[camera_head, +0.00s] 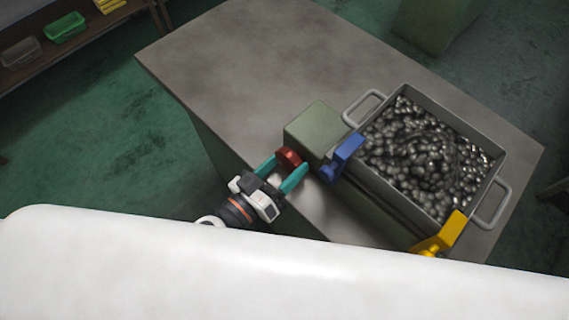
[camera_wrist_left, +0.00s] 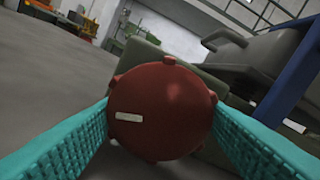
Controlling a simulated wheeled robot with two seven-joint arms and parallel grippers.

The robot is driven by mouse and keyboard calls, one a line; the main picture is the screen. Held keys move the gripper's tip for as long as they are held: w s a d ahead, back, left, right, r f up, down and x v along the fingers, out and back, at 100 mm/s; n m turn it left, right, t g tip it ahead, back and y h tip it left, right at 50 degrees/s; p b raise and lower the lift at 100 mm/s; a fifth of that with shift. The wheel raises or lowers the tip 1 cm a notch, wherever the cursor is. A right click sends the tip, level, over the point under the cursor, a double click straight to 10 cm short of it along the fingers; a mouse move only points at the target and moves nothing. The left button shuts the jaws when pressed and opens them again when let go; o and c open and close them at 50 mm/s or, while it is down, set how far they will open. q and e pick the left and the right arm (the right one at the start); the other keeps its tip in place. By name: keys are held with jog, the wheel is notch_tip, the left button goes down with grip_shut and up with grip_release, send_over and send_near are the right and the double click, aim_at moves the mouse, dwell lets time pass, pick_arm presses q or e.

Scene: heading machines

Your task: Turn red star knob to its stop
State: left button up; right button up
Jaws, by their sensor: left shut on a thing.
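The red star knob (camera_head: 289,157) sits on the front of a small green block-shaped housing (camera_head: 318,130) on the grey table. In the left wrist view the knob (camera_wrist_left: 162,108) fills the middle, round with short lobes and a pale mark left of its centre. My left gripper (camera_head: 283,172) has its teal fingers on both sides of the knob and is shut on it. In the left wrist view the fingers (camera_wrist_left: 160,125) flank the knob at left and right. My right gripper is not in view.
A blue bracket-like part (camera_head: 346,157) stands just right of the housing. A grey bin (camera_head: 405,92) full of metal pieces is at the right, with a yellow part (camera_head: 441,234) by its near corner. The table (camera_head: 225,60) is clear at the back left.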

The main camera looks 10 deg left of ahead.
pick_arm(q)
jog(key=shift+r+m+p, duration=0.15)
jog(key=shift+m+p, duration=1.15)
jog(key=shift+p, duration=0.05)
jog(key=shift+m+p, duration=0.6)
jog(key=shift+m, duration=0.5)
jog(key=shift+m+p, duration=0.3)
jog(key=shift+m, duration=0.6)
jog(key=shift+f+m, duration=0.2)
jog(key=shift+m, duration=0.1)
jog(key=o, duration=1)
jog(key=shift+a, duration=0.1)
